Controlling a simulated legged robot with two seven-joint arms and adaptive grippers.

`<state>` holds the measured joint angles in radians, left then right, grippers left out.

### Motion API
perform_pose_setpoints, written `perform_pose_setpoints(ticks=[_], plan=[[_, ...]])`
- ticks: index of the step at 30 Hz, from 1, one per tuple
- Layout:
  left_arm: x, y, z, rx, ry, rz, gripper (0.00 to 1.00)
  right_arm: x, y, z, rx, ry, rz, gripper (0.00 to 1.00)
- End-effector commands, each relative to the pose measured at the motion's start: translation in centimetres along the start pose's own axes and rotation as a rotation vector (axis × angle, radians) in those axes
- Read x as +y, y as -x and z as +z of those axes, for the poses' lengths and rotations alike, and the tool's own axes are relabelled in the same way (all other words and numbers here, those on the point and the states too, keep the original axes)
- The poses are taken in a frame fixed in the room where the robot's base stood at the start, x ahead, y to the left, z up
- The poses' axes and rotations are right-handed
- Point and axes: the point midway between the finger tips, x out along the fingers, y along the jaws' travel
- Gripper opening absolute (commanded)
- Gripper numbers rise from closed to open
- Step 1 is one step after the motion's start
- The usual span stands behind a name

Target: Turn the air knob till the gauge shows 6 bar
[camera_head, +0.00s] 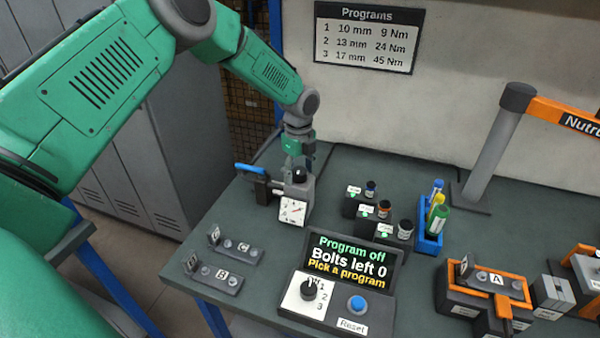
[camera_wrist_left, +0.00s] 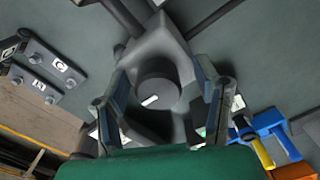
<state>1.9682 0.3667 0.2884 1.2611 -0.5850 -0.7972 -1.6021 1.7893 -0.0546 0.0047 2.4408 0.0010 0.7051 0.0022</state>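The air knob is a dark round cap (camera_head: 300,175) on a grey air unit at the back left of the bench. In the left wrist view the knob (camera_wrist_left: 157,78) shows from above with a white mark on it. The gauge (camera_head: 293,210) is a white square dial on the front of the unit; its needle looks reddish, but its reading is too small to tell. My left gripper (camera_head: 298,160) is just above the knob, pointing down. In the left wrist view its fingers (camera_wrist_left: 160,84) stand on either side of the knob, apart, with visible gaps. My right gripper is not in view.
A blue-handled valve (camera_head: 250,169) sits just left of the air unit. Small sockets (camera_head: 370,190) on dark blocks stand to its right, and a program panel (camera_head: 345,265) in front. Bolt plates (camera_head: 235,246) lie front left. Bare bench lies between these.

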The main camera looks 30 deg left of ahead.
Motion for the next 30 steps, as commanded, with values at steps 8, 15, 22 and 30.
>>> perform_pose_setpoints(ticks=[8, 15, 22, 30], plan=[[0.0, 0.6, -0.1, 0.001, 0.0, 0.0, 0.56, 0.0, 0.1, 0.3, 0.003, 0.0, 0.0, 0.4], [-0.1, 4.9, 0.0, 0.0, 0.0, -0.002, 0.56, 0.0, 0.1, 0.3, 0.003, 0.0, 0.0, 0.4], [-0.1, 9.4, 0.1, 0.002, 0.001, -0.001, 0.56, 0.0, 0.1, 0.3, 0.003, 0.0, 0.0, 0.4], [-0.1, 11.6, 0.2, 0.003, 0.0, 0.003, 0.56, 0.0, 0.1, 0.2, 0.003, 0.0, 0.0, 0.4]])
